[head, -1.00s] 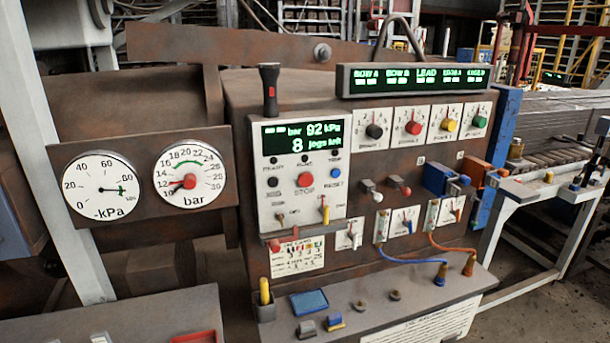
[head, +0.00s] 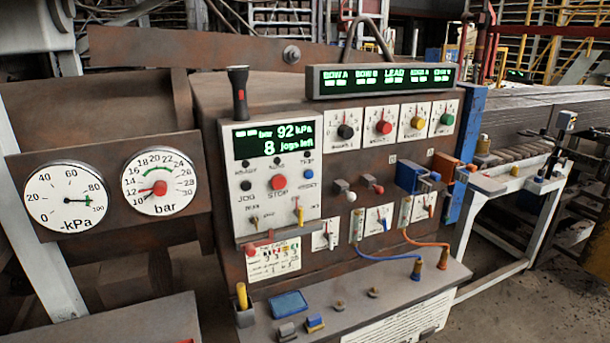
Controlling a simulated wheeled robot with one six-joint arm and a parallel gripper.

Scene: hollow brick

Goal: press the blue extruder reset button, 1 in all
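The blue reset button (head: 306,174) is a small round button on the light grey control panel (head: 235,222). It sits right of the large red stop button (head: 278,182), with a blurred label below it that looks like RESET. A black jog button (head: 246,185) is at the left of the same row. The green display (head: 272,141) above reads 92 kPa and 8 jogs left. The lamps between the display and the buttons look dark. Nothing covers the blue button. My gripper is not in view.
A black torch (head: 238,95) stands at the panel's top left. Two gauges (head: 160,182) are to the left. Coloured knobs (head: 383,127), levers and a blue-orange block (head: 425,175) are to the right. A ledge (head: 360,302) with small items juts out below.

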